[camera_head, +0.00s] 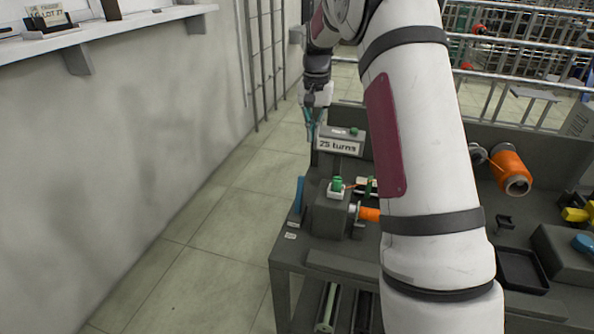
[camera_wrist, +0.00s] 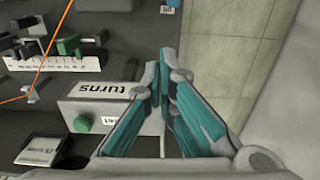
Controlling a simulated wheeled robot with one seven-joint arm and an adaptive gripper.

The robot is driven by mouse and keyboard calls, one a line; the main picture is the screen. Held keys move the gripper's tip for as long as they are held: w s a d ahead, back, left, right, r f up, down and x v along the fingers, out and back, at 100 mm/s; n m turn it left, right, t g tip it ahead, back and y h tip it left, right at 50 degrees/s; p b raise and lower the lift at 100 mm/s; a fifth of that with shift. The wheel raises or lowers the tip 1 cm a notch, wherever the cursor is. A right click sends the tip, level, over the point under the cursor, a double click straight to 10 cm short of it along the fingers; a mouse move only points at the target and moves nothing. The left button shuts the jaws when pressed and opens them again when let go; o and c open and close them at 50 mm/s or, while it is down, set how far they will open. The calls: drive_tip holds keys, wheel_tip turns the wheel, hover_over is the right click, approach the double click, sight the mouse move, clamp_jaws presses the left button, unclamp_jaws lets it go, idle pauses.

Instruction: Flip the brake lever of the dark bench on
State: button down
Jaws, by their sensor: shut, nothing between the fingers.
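The dark bench (camera_head: 335,247) stands in the middle of the head view, partly hidden behind my arm. A blue upright lever (camera_head: 298,195) is at its left end, beside a grey block with a green knob (camera_head: 337,184); I cannot read whether it is the brake lever or its setting. My gripper (camera_head: 311,130) is shut and empty, at the bench's far left corner beside the "25 turns" counter box (camera_head: 340,146). In the wrist view my gripper's teal fingers (camera_wrist: 162,68) are together, just beside the counter box (camera_wrist: 105,103), apart from the blue lever.
An orange spool (camera_head: 510,170) is at the bench's right, with a black tray (camera_head: 522,270) in front. An orange thread (camera_wrist: 50,55) crosses the wrist view. A wall with a shelf (camera_head: 110,32) is on the left. The tiled floor (camera_head: 200,235) between wall and bench is clear.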

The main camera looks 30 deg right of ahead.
drive_tip(key=f, duration=0.1)
drive_tip(key=w+f, duration=0.1)
drive_tip(key=shift+w+d+f, duration=0.25)
drive_tip(key=shift+d+f, duration=0.05)
drive_tip(key=shift+d, duration=0.1)
wheel_tip(320, 180, down, 9)
drive_tip(key=s+a+p, duration=0.1)
drive_tip(key=s+a, duration=0.1)
drive_tip(key=shift+s+a+r+p, duration=0.2)
drive_tip(key=shift+s+a+p, duration=0.2)
idle(0.5)
